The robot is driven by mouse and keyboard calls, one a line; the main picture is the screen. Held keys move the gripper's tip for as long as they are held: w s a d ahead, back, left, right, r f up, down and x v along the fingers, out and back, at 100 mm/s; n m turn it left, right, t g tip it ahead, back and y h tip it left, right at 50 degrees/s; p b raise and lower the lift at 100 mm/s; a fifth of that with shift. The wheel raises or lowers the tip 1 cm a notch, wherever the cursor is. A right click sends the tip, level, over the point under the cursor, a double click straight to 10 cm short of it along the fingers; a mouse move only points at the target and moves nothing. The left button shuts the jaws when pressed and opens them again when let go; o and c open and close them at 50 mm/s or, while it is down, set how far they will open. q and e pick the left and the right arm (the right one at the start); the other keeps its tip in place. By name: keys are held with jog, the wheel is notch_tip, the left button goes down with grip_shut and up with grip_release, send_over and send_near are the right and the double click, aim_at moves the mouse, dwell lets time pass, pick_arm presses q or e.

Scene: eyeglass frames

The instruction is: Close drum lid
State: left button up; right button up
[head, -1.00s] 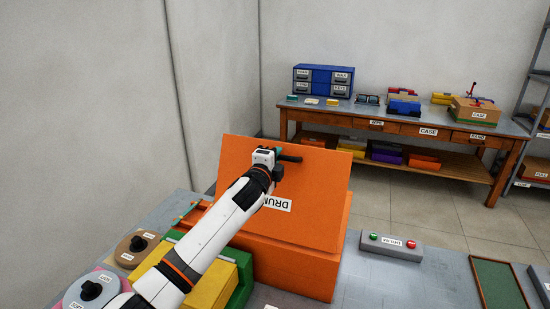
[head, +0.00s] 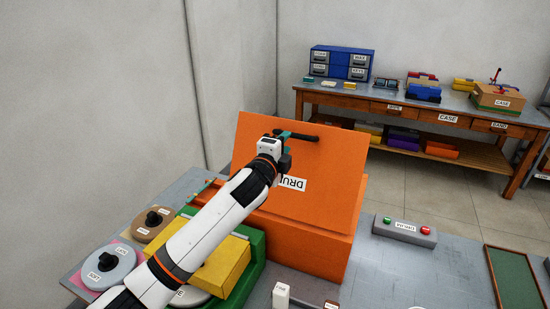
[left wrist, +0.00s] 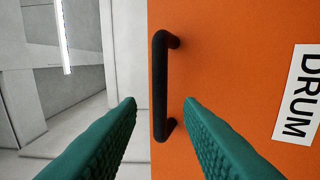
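The orange drum lid (head: 330,165), labelled DRUM, stands raised and tilted above its orange drum box (head: 300,248) in the head view. A black bar handle (head: 303,138) is near its upper edge. My left gripper (head: 285,136) is at the handle. In the left wrist view the two green fingers (left wrist: 160,105) are spread apart, one on each side of the black handle (left wrist: 160,85), with visible gaps, so they are not shut on it. The lid (left wrist: 230,60) fills the right side there. My right gripper is not in view.
A grey box with green and red buttons (head: 405,231) sits right of the drum. Left of it are a yellow block (head: 225,268) in a green holder and round knobbed lids (head: 108,265). A green-topped tray (head: 515,275) lies at right. A wooden bench (head: 420,105) stands behind.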

pick_arm(q)
jog(key=b+v, duration=0.1)
jog(key=v, duration=0.5)
